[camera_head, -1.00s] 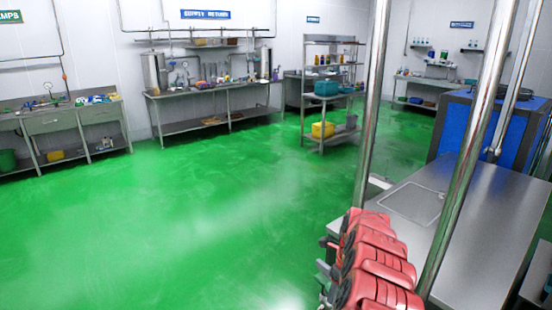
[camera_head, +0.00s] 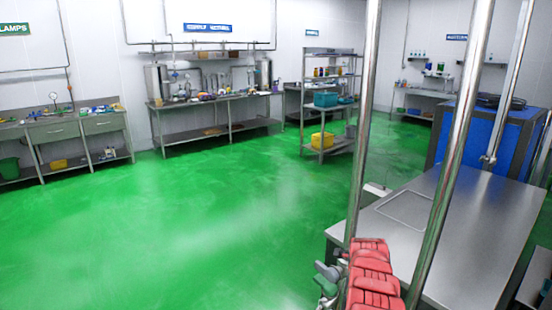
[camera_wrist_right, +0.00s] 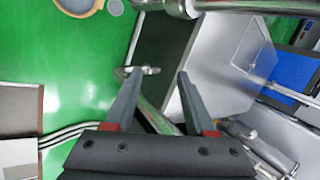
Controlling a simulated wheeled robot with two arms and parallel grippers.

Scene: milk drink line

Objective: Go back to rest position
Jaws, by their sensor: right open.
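My right gripper (camera_wrist_right: 158,73) shows in the right wrist view. Its two grey fingers are spread and nothing is between them. A steel tube passes behind the fingers, and the edge of a steel table (camera_wrist_right: 215,85) lies beyond and to the right. In the head view neither gripper can be made out. Red ridged parts with grey fittings (camera_head: 372,275) show at the bottom right of the head view; I cannot tell whether they are mine. My left gripper is in neither view.
In the head view a steel table (camera_head: 450,235) stands at the right, crossed by shiny upright posts (camera_head: 460,130). A blue machine (camera_head: 480,140) is behind it. Benches (camera_head: 215,115) and a shelf rack (camera_head: 328,100) line the back. The green floor (camera_head: 180,220) is clear.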

